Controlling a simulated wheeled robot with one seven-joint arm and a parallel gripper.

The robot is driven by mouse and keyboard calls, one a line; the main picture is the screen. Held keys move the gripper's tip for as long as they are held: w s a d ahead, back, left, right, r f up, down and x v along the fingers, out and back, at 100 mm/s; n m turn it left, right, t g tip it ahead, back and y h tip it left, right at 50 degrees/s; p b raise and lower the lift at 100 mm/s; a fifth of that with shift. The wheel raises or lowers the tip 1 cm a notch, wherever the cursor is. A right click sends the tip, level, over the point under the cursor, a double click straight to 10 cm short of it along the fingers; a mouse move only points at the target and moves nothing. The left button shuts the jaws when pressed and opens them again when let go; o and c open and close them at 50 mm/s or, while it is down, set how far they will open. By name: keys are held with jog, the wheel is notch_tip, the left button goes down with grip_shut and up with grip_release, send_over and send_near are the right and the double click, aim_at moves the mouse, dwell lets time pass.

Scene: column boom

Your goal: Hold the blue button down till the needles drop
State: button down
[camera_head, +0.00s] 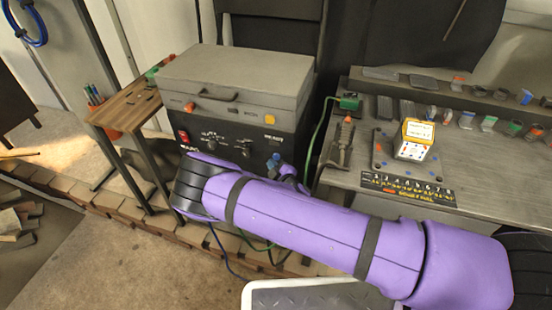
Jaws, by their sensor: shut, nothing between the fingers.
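My purple arm crosses the lower middle from the right and ends at a dark ribbed joint in front of a grey box. I cannot make out my gripper or its fingers. A small blue piece (273,162) shows just above my arm, at the right of the grey box's (235,73) front; I cannot tell whether it is the blue button. The box's dark front panel has a red switch (184,138), knobs and an orange button (270,118). A yellow-framed unit with a pale face (418,130) stands on the right bench; any needles are too small to make out.
The right bench (350,186) also holds a board with red and blue dots (380,164), pliers (342,143) and a numbered strip (407,187). A narrow wooden table (125,105) stands left of the box. Green and blue cables hang below.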

jog(key=shift+w, duration=0.15)
jog(key=shift+w+d, duration=0.15)
jog(key=shift+w, duration=0.1)
dwell(0.3)
jog(key=shift+w+d, duration=0.15)
jog(key=shift+w, duration=0.35)
dwell(2.6)
jog(key=shift+s, duration=0.15)
dwell(0.9)
jog(key=shift+s+a, duration=0.3)
jog(key=shift+s, duration=0.45)
jog(key=shift+s, duration=0.1)
jog(key=s, duration=0.1)
jog(key=s+a, duration=0.1)
jog(key=s, duration=0.2)
jog(key=shift+s+a, duration=0.25)
jog(key=shift+a, duration=0.1)
dwell(0.4)
